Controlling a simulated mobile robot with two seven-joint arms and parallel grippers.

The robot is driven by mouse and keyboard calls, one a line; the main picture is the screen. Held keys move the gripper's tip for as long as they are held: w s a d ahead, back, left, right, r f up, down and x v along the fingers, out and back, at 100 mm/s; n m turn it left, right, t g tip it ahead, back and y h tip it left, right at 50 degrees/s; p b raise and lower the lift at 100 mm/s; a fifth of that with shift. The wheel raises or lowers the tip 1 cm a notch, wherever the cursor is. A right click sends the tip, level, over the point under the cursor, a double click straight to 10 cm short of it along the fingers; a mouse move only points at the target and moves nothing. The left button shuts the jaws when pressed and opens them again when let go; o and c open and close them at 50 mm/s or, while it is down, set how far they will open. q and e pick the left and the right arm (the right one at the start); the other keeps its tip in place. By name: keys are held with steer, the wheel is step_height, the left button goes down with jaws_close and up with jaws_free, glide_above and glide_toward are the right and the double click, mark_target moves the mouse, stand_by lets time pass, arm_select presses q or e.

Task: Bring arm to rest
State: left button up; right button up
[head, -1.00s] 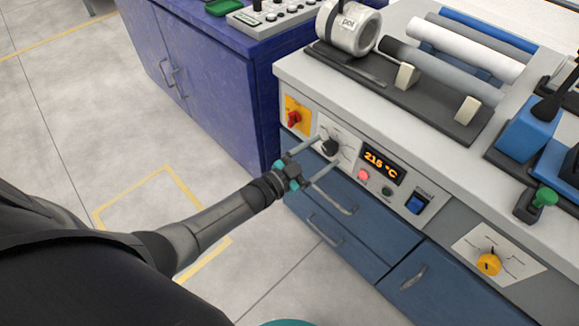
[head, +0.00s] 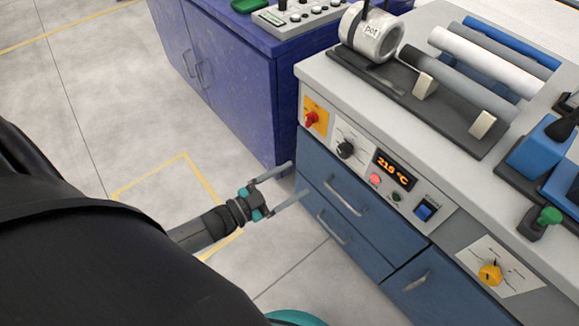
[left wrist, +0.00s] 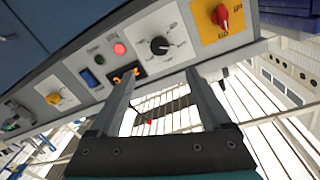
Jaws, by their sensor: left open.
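My left gripper (head: 291,182) is open and empty, in front of the blue drawers of the workbench (head: 318,74) in the head view. Its two fingers point toward the bench front and hold nothing. In the left wrist view the open fingers (left wrist: 160,88) frame the lower part of the view, with the control panel beyond them. The black dial (head: 345,150) is apart from the fingertips; it also shows in the left wrist view (left wrist: 159,45). My right gripper is not in view.
The panel also has a red switch (head: 311,118), a temperature display (head: 394,170) and a yellow knob (head: 490,274). Pipes (head: 485,61) and a metal cylinder (head: 371,36) lie on the bench top. A purple cabinet (head: 235,85) stands behind. The floor at left is clear.

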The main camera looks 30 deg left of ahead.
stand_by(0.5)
arm_select(q)
steer(key=s+a+f+n+g+y, duration=0.25)
steer(key=s+f+g, duration=0.2)
steer(key=f, duration=0.55)
steer(key=s+a+f+n+g+y, duration=0.1)
steer(key=s+f+n+g+y, duration=0.25)
steer(key=s+f, duration=0.4)
steer(key=s+f+g+y, duration=0.1)
steer(key=s+f+g, duration=0.2)
steer(key=s+f, duration=0.2)
steer(key=s+d+f+g+y+p, duration=0.1)
steer(key=s+f+g, duration=0.2)
steer(key=s, duration=0.7)
steer(key=shift+d+f+n, duration=0.2)
steer(key=shift+f+n, duration=0.2)
steer(key=shift+f, duration=0.45)
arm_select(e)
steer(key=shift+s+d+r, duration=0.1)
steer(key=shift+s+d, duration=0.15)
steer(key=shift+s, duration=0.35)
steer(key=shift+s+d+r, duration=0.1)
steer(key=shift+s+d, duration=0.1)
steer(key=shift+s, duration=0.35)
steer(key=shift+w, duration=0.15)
